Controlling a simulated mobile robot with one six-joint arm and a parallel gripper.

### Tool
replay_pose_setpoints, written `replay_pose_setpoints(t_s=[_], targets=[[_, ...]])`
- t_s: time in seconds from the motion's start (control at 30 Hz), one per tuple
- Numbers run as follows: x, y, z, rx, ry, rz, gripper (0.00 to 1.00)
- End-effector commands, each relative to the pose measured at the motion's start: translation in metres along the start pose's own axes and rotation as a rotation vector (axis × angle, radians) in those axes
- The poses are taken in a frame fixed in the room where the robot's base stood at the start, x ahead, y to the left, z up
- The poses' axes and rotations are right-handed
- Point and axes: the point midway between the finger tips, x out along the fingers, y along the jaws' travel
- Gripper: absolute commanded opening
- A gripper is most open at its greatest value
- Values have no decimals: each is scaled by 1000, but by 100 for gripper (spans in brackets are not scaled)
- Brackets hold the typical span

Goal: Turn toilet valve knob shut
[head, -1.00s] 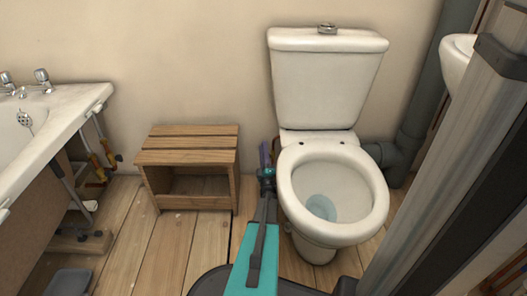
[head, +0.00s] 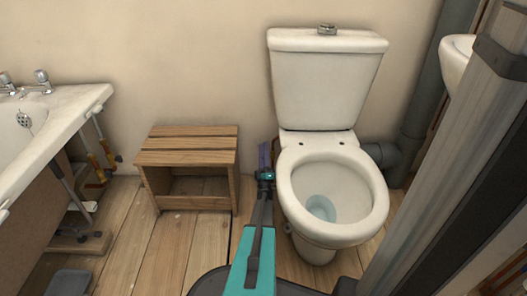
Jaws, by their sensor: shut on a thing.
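My gripper (head: 265,154) is low beside the toilet's left side, close to the wall. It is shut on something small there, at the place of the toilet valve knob. The knob itself is hidden behind the fingers and wrist, so its turn angle cannot be seen. My teal and black arm reaches forward to it from the bottom of the head view.
A slatted wooden stool (head: 188,158) stands close left of my gripper. A bathtub (head: 50,130) is at the far left, with a grey tray (head: 69,282) on the floor. A grey waste pipe (head: 405,155) runs right of the toilet. Floorboards (head: 170,250) are clear in front of the stool.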

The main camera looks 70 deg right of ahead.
Motion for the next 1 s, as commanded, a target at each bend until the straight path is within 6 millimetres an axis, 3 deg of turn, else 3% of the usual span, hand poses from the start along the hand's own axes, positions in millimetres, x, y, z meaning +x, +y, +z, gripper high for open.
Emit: replay_pose_setpoints(t_s=[0.07, 0.1, 0.2, 0.67, 0.87, 1.0], targets=[[0, 0, 0, 0, 0, -1, 10], [0, 0, 0, -1, 0, -2, 38], [0, 0, 0, -1, 0, -2, 52], [-2, 0, 0, -1, -1, -2, 52], [-9, 1, 0, -1, -1, -3, 52], [-24, 14, -5, -1, -2, -3, 52]])
